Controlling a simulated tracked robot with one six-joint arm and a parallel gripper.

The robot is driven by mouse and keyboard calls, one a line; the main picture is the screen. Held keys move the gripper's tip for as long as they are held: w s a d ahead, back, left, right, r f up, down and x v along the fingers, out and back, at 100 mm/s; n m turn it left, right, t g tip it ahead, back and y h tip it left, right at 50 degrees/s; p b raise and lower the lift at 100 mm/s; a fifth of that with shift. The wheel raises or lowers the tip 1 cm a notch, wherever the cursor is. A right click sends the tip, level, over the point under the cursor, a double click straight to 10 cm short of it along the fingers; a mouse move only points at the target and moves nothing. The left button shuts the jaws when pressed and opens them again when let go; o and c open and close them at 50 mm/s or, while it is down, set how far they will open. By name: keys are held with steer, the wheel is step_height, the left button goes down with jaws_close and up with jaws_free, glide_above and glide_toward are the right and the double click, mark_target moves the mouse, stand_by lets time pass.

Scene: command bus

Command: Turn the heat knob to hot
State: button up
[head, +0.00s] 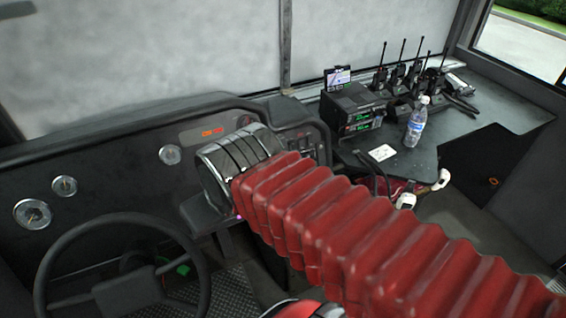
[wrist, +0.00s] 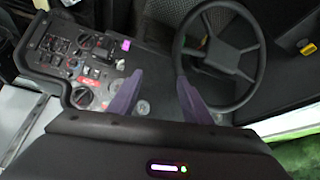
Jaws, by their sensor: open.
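The control panel (wrist: 85,65) with several round knobs and switches is at the left in the wrist view. One round knob (wrist: 82,97) sits at its lower part, and another knob (wrist: 85,40) is farther up. I cannot read their labels, so I cannot tell which is the heat knob. My gripper (wrist: 158,77) is open, its two purple fingers apart with nothing between them. It is to the right of the panel, apart from the knobs in the picture. In the head view my red-sleeved arm reaches over the dashboard and hides the fingers; part of the panel (head: 303,143) shows beyond it.
The steering wheel (head: 122,265) is at lower left; it also shows in the wrist view (wrist: 220,55). Gauges (head: 64,186) line the dashboard (head: 110,160). A side counter (head: 480,120) holds radios (head: 352,108), several handsets and a water bottle (head: 417,122).

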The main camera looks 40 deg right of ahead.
steer(key=w+d+f+t+h, duration=0.2)
steer(key=w+d+f, duration=0.4)
steer(key=w+d, duration=0.45)
steer(key=w+d+f+t+h, duration=0.2)
steer(key=w+d+f, duration=0.45)
steer(key=d, duration=0.65)
steer(key=s+d+f+t+y, duration=0.15)
steer(key=d+f+t, duration=0.35)
steer(key=d+f, duration=0.5)
steer(key=s+f+m+t+h, duration=0.1)
steer(key=s+f+t, duration=0.1)
steer(key=s, duration=0.4)
steer(key=shift+a+f+m+t+h, duration=0.2)
steer(key=shift+f+m+t+h, duration=0.15)
steer(key=shift+f, duration=0.3)
steer(key=shift+w, duration=0.15)
steer(key=x, duration=1.3)
steer(key=shift+w+f, duration=0.1)
steer(key=shift+w, duration=0.25)
steer(key=shift+c, duration=0.4)
